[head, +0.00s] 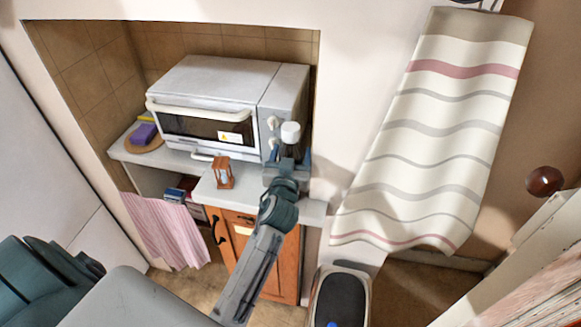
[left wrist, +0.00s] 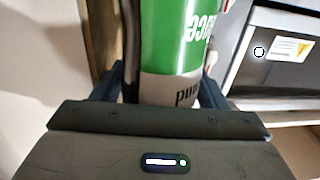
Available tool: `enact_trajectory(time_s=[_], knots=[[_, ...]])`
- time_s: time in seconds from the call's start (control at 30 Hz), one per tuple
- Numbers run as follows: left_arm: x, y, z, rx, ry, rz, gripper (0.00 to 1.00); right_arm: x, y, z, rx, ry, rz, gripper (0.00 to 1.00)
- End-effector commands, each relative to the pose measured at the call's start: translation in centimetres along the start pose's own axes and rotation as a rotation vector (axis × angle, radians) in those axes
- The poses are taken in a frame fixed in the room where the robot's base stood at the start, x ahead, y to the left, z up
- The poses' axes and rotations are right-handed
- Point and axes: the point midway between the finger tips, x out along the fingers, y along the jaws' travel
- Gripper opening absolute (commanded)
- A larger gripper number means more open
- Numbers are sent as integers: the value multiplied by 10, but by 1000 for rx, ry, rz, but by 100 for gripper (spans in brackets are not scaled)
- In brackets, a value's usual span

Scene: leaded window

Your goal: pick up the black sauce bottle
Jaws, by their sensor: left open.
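The sauce bottle (left wrist: 180,38) stands between the fingers of my left gripper (left wrist: 158,88) in the left wrist view. It has a green label with white lettering, a pale band with dark letters below, and black along its left side. The fingers are open on either side of it; I cannot tell whether either touches it. In the head view my left gripper (head: 290,158) is at the counter's right end, beside the oven front. A white cap (head: 290,131) shows above the gripper; the bottle's body is mostly hidden there. My right gripper is not in view.
A white toaster oven (head: 205,90) is just left of the gripper. A small copper-framed hourglass (head: 223,174) stands on the counter (head: 312,213) to the left. A purple sponge (head: 144,133) lies further left. A striped towel (head: 430,130) hangs at the right.

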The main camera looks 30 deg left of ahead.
Motion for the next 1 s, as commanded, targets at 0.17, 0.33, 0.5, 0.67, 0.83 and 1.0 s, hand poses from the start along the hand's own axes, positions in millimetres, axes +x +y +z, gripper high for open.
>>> enact_trajectory(time_s=[0.17, 0.33, 0.5, 0.67, 0.83, 1.0], knots=[[2, 0, 0, -1, 0, 0, 67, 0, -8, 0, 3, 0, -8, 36], [2, 0, 0, 0, 0, 0, 49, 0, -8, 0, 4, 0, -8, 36], [2, 0, -1, -1, 3, 1, 20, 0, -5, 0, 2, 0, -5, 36], [2, 0, -1, -1, 3, 1, 20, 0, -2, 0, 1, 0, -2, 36], [2, 0, -5, -1, 5, 0, 20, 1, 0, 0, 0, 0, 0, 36], [2, 0, -19, -3, 6, 1, 20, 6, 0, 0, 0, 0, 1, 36]])
